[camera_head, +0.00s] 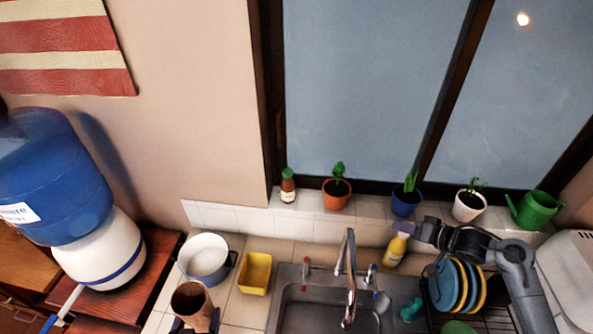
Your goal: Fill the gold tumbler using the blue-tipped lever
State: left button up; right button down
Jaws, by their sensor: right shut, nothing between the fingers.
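A brown-gold tumbler (192,303) stands at the lower left, open end up, its base cut off by the frame. Dark blue parts show beside its lower end; I cannot tell what they are. The sink faucet (349,280) has a red-tipped lever (306,269) on its left and a blue-tipped lever (372,270) on its right. A white dispenser spout (64,303) with a blue tip also shows at far left. My right gripper (400,229) is shut and empty, above and right of the faucet, by the yellow bottle (395,251).
The sink (290,310) lies at bottom centre. Left of it are a yellow container (255,274) and a white pot (205,257). A dish rack with plates (447,287) stands right of the sink under my right arm. Potted plants line the sill.

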jog(key=w+d+r+m+t+h+p, duration=0.1)
jog(key=w+d+r+m+t+h, duration=0.2)
jog(key=w, duration=0.4)
jog(key=shift+w+d+r+m+h, duration=0.35)
jog(key=shift+d+r+m, duration=0.3)
jog(key=shift+r+m, duration=0.45)
